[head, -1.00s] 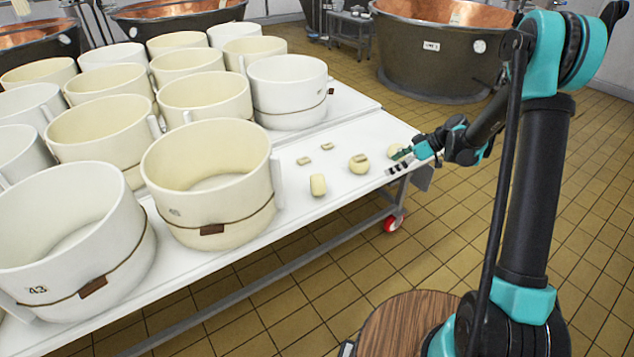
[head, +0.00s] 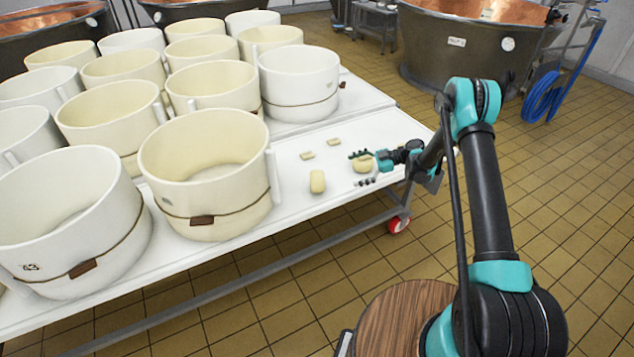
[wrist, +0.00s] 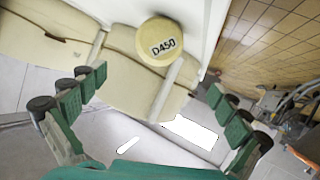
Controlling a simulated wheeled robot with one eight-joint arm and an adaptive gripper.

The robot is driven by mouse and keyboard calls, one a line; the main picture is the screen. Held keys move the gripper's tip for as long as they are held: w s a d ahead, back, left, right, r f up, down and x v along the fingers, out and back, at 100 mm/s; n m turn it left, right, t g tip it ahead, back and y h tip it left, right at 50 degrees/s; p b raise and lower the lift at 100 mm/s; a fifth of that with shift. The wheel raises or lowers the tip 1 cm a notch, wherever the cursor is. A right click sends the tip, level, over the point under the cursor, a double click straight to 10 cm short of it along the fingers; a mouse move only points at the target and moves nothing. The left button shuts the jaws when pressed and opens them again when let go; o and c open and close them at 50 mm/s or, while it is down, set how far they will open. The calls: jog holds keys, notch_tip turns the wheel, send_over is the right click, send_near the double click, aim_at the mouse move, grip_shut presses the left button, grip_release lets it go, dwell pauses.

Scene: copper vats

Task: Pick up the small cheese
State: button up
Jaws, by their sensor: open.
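A small pale yellow round cheese (head: 363,163) lies on the white table (head: 352,127) near its right end. In the wrist view a round cheese face (wrist: 162,42) marked D450 shows at the top middle, beyond the fingertips. The green padded fingers (wrist: 156,84) also show wide apart in the wrist view, with nothing gripped.
Several large white and cream tubs (head: 205,180) fill the table's left side. Copper vats (head: 460,55) stand behind.

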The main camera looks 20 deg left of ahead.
aim_at(323, 179)
jog(key=x, duration=0.7)
jog(key=shift+s+a+f, duration=0.15)
jog(key=shift+a, duration=0.2)
jog(key=shift+w+f+x, duration=0.1)
jog(key=shift+w+x, duration=0.05)
jog(key=shift+x, duration=1.15)
jog(key=shift+w+f+x, duration=0.1)
jog(key=shift+f+x, duration=0.05)
jog(key=shift+x, duration=1.2)
jog(key=c, duration=1.7)
jog(key=shift+r, duration=0.1)
notch_tip(323, 179, up, 20)
